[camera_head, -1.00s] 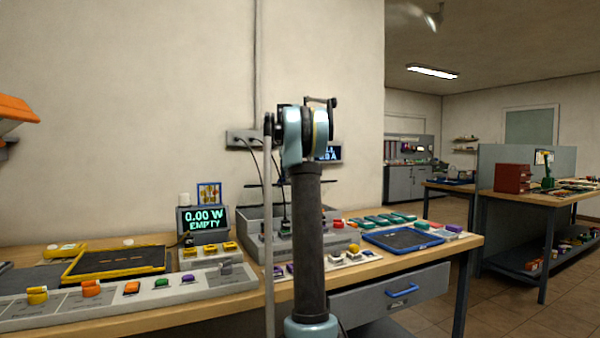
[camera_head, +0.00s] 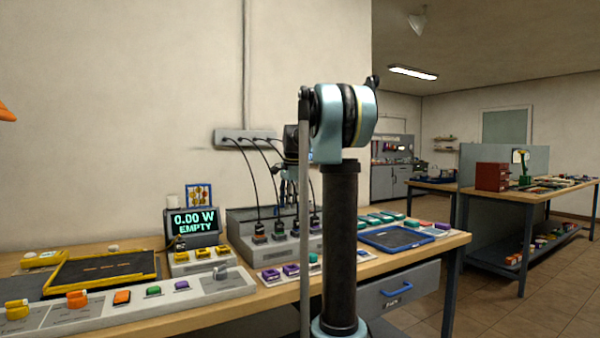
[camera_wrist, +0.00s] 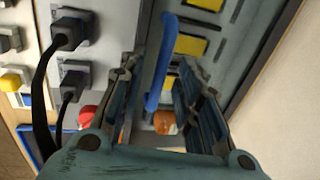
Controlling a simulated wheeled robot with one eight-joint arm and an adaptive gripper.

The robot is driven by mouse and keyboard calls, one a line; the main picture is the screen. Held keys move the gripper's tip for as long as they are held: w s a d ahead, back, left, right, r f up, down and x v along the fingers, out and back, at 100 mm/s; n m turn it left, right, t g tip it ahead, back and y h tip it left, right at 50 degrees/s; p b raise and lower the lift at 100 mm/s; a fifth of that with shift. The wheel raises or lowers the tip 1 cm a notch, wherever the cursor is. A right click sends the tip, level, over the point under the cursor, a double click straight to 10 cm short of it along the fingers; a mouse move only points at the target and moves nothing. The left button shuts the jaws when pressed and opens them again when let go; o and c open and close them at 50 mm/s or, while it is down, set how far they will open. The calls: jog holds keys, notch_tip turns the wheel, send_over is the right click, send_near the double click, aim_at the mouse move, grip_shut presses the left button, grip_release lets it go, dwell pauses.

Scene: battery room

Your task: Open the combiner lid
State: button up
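A grey box (camera_head: 240,222), which looks like the combiner, stands at the back of the bench behind a row of black plugs. The arm hides its right part. In the wrist view a blue bar-shaped handle (camera_wrist: 159,62) stands up between the fingers of my gripper (camera_wrist: 156,80). The fingers are open, one on each side of the bar, with a gap visible. Whether the bar belongs to the lid cannot be told. In the head view my gripper (camera_head: 288,185) is over the box, partly hidden by my arm.
Black cables (camera_head: 250,170) run from a wall strip (camera_head: 243,139) down to the plugs, and a plug (camera_wrist: 68,33) with its cable lies left of my gripper. A display (camera_head: 194,222) reads 0.00 W EMPTY. A blue-rimmed tray (camera_head: 397,239) sits at right.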

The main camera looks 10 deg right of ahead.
jog(key=s+r, duration=0.3)
jog(key=r, duration=1.4)
jog(key=s+f+n, duration=0.2)
jog(key=s+f, duration=0.1)
jog(key=s, duration=0.4)
jog(key=shift+d+f, duration=0.3)
jog(key=shift+d, duration=0.1)
